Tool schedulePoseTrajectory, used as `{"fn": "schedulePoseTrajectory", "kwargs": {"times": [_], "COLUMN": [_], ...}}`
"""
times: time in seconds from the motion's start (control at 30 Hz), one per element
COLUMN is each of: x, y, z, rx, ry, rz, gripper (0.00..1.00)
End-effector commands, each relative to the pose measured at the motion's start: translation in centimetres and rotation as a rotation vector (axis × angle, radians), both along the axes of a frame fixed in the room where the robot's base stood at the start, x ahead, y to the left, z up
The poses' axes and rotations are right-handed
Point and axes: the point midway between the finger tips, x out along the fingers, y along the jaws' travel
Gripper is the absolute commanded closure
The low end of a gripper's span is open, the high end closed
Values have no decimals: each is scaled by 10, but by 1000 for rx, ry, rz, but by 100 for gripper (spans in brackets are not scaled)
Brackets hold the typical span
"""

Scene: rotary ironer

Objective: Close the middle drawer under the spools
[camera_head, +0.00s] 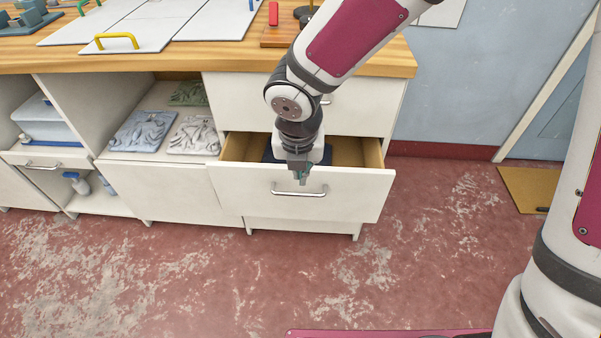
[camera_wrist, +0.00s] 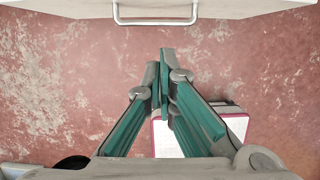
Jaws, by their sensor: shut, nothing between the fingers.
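A white drawer (camera_head: 235,183) with a wooden inside is pulled out of the cabinet under the wooden worktop. Its front has a metal bar handle (camera_head: 299,191), which also shows at the top of the wrist view (camera_wrist: 155,20). My gripper (camera_head: 303,178) points down at the drawer's front panel, just above the handle in the head view. In the wrist view, my gripper (camera_wrist: 160,70) is shut and empty, with floor behind its fingers and the handle apart from them. My wrist hides part of the drawer's inside, where something dark blue lies. No spools can be made out.
A shut white drawer (camera_head: 355,110) is above the open one, and a white panel (camera_head: 300,226) is below it. The worktop (camera_head: 395,62) overhangs. The red floor (camera_head: 200,270) in front is clear.

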Motion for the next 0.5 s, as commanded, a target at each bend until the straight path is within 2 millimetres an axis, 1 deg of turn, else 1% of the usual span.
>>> {"fn": "schedulePoseTrajectory", "kwargs": {"times": [0.5], "x": [20], "y": [0], "z": [-83], "rx": [-1], "ry": [4], "rz": [1], "gripper": [100]}}
